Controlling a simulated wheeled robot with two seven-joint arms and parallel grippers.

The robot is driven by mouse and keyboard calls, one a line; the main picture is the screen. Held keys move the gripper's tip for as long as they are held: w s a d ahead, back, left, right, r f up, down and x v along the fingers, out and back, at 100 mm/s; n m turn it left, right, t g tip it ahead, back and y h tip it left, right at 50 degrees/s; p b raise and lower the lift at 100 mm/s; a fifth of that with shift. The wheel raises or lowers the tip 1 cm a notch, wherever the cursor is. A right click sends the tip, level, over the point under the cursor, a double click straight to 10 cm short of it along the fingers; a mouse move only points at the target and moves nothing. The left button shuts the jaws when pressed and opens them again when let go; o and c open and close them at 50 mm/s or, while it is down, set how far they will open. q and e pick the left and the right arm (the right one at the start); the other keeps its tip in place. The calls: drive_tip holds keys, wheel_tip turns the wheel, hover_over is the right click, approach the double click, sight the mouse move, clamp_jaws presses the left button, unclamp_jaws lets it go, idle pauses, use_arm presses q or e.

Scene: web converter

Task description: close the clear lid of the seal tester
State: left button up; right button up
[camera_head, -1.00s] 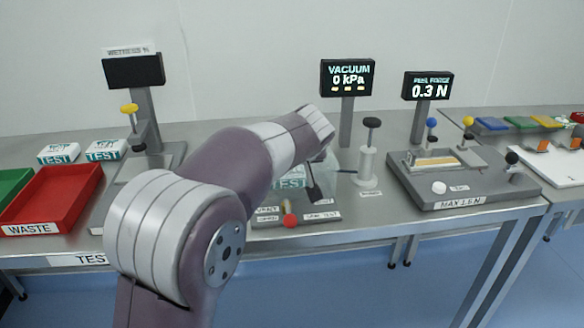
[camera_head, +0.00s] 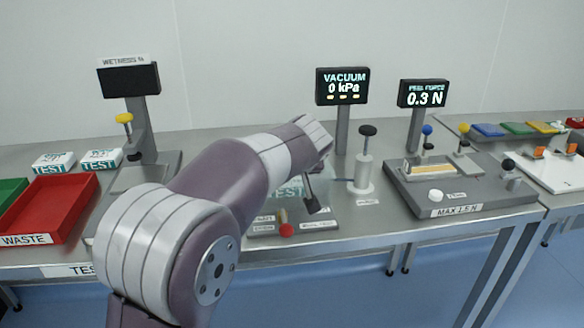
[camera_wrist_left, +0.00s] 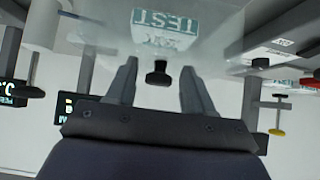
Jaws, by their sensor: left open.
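The seal tester (camera_head: 325,225) stands on the bench, largely hidden behind my left arm in the head view. Its clear lid (camera_wrist_left: 95,18) shows in the wrist view as a see-through panel, with a TEST packet (camera_wrist_left: 163,27) behind it. A black knob (camera_wrist_left: 158,75) on a short stem, apparently the lid's handle, lies between the fingers of my left gripper (camera_wrist_left: 158,92). The fingers are open, with gaps on both sides of the knob. A dark knob (camera_head: 312,206) also shows below my wrist in the head view. The lid's exact angle is hard to tell. My right gripper is out of view.
A pump with a black handle (camera_head: 364,170) stands right of the tester, near the vacuum display (camera_head: 342,87). A peel-force rig (camera_head: 460,196) is farther right. A red waste tray (camera_head: 48,208) and TEST packets (camera_head: 102,159) lie left.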

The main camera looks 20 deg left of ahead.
use_arm(q)
drive_tip(key=p+v, duration=0.1)
drive_tip(key=v, duration=1.1)
drive_tip(key=shift+r, duration=0.1)
drive_tip(key=s+d+f+m+g+h, duration=0.15)
drive_tip(key=f+m, duration=0.25)
drive_tip(key=f, duration=0.4)
drive_tip(key=s+d+f+m+g+h, duration=0.1)
drive_tip(key=s+d+f+m+h, duration=0.15)
drive_tip(key=f, duration=0.45)
drive_tip(key=s+f+g+h, duration=0.1)
drive_tip(key=s+f+g, duration=0.3)
drive_tip(key=s+f, duration=0.9)
wheel_tip(320, 180, up, 15)
drive_tip(key=a+p, duration=0.1)
drive_tip(key=p, duration=1.6)
